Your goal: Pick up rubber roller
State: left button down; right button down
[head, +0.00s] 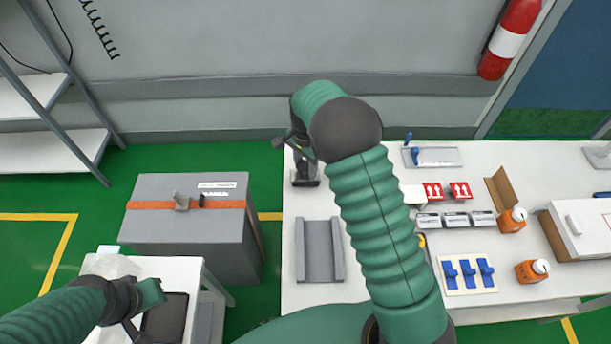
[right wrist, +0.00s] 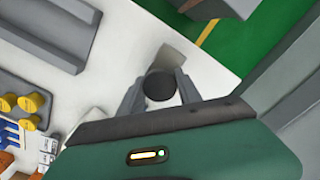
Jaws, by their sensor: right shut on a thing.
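The rubber roller (head: 306,179) is a dark piece at the left back of the white table, partly hidden by my right arm. In the right wrist view a round black part of it (right wrist: 160,84) sits between the two grey fingers. My right gripper (head: 303,158) is shut on it, over the table's left back corner; a gap under it cannot be judged. My left gripper (head: 145,308) is over the small white table at lower left, by a dark flat tray (head: 166,318); its jaw opening is unclear.
A grey channel-shaped block (head: 320,250) lies at the table's left front. Blue-handled items (head: 468,275), orange bottles (head: 530,270) and red-marked boxes (head: 460,191) stand to the right. A grey case (head: 185,222) with an orange strap stands left, across a gap.

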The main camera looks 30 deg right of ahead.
jog(key=shift+a, duration=0.15)
jog(key=shift+d, duration=0.2)
jog(key=shift+r, duration=0.6)
notch_tip(320, 180, up, 2)
jog(key=shift+w+r, duration=0.1)
jog(key=shift+r, duration=0.15)
jog(key=s+a+r+b, duration=0.1)
jog(key=s+a, duration=0.1)
jog(key=s, duration=1.4)
jog(key=shift+a+r, duration=0.15)
jog(key=shift+a, duration=0.25)
